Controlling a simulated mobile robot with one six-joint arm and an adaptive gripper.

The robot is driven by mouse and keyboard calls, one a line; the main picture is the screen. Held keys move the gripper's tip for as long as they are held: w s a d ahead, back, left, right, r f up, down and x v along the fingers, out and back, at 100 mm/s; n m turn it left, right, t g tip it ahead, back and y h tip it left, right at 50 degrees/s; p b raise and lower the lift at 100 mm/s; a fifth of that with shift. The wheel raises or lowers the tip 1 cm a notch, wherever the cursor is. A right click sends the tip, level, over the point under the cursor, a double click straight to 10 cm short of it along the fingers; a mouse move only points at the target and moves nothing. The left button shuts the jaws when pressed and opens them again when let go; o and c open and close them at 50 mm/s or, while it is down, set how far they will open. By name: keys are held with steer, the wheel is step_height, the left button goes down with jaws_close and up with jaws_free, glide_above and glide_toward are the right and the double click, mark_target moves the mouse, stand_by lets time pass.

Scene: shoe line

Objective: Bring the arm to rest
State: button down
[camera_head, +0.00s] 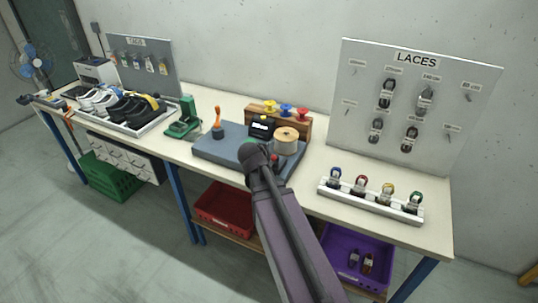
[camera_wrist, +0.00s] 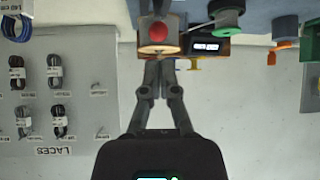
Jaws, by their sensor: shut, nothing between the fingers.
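My arm (camera_head: 280,225) reaches up from the bottom of the head view, its far end over the grey-blue mat (camera_head: 218,150) on the workbench. In the wrist view, which is upside down, my gripper (camera_wrist: 160,65) is shut and empty. Its fingertips appear in front of a tan round-faced thing with a red spot (camera_wrist: 158,33); I cannot tell whether they touch. In the head view the fingers are hidden or too small to make out.
A tan spool (camera_head: 286,138) and a wooden rack with coloured knobs (camera_head: 293,112) stand near my arm's end. The LACES board (camera_head: 358,130) and a white lace holder (camera_head: 345,197) are to the right. A green press (camera_head: 184,122) and a shoe tray (camera_head: 160,122) are left.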

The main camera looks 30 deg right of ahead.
steer(key=shift+a+r, duration=0.1)
stand_by(0.6)
steer(key=s+a+f+n+g+y, duration=0.3)
steer(key=s+a+n, duration=0.1)
steer(key=s+a, duration=0.3)
steer(key=s+a+f+n+g+y, duration=0.3)
steer(key=s+a+n+g, duration=0.1)
steer(key=s+a, duration=0.3)
steer(key=shift+a+n+y, duration=0.3)
steer(key=shift+a, duration=0.95)
